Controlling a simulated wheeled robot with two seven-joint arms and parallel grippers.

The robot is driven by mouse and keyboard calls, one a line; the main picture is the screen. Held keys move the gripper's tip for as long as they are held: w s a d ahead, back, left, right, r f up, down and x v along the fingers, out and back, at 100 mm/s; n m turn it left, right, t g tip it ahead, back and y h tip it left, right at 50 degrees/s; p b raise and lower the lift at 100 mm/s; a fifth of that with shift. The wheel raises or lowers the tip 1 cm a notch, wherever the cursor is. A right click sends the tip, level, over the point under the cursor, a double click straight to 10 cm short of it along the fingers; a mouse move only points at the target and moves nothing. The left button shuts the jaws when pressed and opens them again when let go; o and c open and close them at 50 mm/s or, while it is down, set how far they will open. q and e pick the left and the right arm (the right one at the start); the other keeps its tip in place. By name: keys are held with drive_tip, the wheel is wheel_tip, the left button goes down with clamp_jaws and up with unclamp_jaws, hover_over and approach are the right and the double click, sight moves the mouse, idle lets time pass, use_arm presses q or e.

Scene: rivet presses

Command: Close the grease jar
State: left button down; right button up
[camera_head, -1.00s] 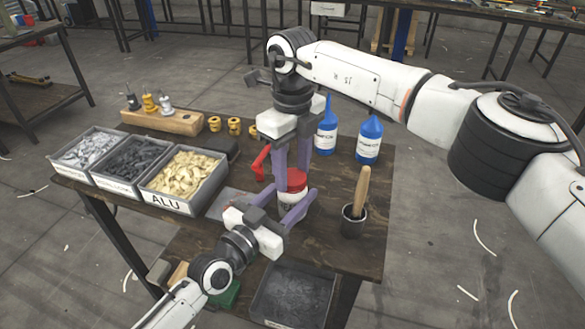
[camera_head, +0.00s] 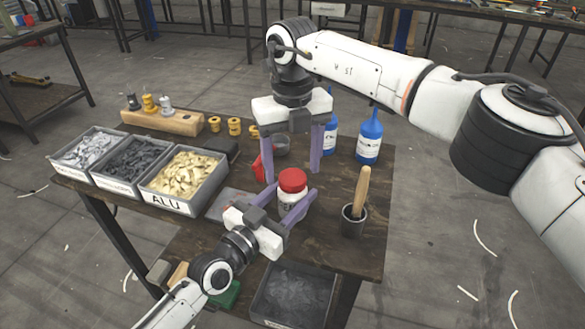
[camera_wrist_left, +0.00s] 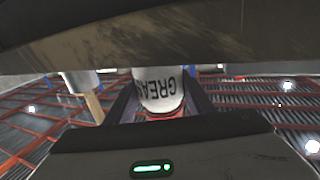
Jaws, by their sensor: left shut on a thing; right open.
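The grease jar (camera_head: 289,200) is white with a red lid (camera_head: 292,180) on top, and stands upright on the dark table. My left gripper (camera_head: 284,201) is shut on the jar's body, one finger on each side. My right gripper (camera_head: 292,158) is open and empty, pointing down just above and behind the lid, its fingers spread wide. How tightly the lid sits cannot be told.
Bins of rivets (camera_head: 138,192) stand at the left. A cup (camera_head: 353,222) with a wooden-handled tool is to the right. Blue bottles (camera_head: 369,140) stand behind. A red-handled thing (camera_head: 258,168) and a grey round container (camera_head: 281,147) are behind the jar, partly hidden.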

wheel_tip(320, 180, up, 11)
drive_tip(key=shift+f, duration=0.2)
use_arm(q)
drive_tip(key=c, duration=0.8)
unclamp_jaws()
drive_tip(key=shift+o, duration=0.2)
drive_tip(key=v, duration=1)
drive_tip(key=shift+s+a, duration=0.1)
drive_tip(key=shift+s, duration=0.1)
